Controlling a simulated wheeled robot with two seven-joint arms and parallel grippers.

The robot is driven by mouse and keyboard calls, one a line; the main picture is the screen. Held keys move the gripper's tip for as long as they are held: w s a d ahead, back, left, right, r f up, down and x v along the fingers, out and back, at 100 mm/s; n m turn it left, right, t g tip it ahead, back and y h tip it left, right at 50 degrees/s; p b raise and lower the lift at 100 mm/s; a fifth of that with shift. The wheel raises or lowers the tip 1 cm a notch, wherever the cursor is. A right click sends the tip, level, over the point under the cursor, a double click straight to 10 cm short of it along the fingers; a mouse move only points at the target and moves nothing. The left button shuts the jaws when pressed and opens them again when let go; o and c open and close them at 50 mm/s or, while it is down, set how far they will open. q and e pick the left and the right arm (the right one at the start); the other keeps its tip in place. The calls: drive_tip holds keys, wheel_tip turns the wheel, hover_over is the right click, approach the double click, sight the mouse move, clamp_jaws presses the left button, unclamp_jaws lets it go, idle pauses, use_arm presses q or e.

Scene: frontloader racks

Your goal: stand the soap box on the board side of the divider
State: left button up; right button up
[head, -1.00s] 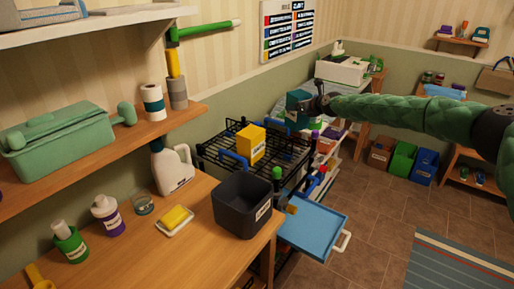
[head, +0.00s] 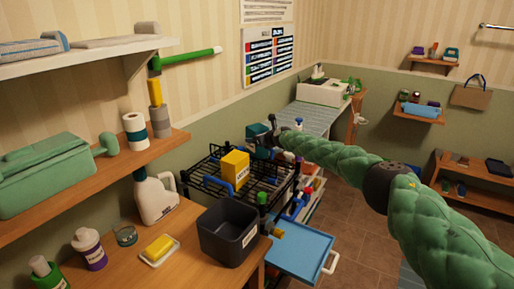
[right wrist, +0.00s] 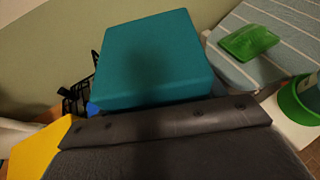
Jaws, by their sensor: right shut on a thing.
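A teal box (head: 257,131), the likely soap box, is held by my right gripper (head: 273,136) at the far side of the black wire rack (head: 203,181). It fills the middle of the right wrist view (right wrist: 155,62), in front of the dark gripper body; the fingertips are hidden there. I cannot tell whether the box touches the rack. A yellow box (head: 235,170) stands on the rack top, left of and nearer than the teal box. Blue bars (head: 217,183) cross the rack; I cannot tell which is the divider. My left gripper is not in view.
A striped board (head: 306,117) lies behind the rack, with a green item (right wrist: 250,42) on it in the right wrist view. A black bin (head: 228,233) stands on the wooden counter (head: 120,265) in front. A blue tray (head: 300,254) sticks out at the rack's near right.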

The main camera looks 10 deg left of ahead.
drive_tip(key=shift+f, duration=0.35)
wheel_tip(320, 180, down, 3)
drive_tip(key=shift+a+f, duration=0.1)
drive_tip(key=shift+f, duration=0.1)
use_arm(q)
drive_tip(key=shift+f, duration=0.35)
use_arm(e)
drive_tip(key=o, duration=1.3)
drive_tip(key=shift+c, duration=0.2)
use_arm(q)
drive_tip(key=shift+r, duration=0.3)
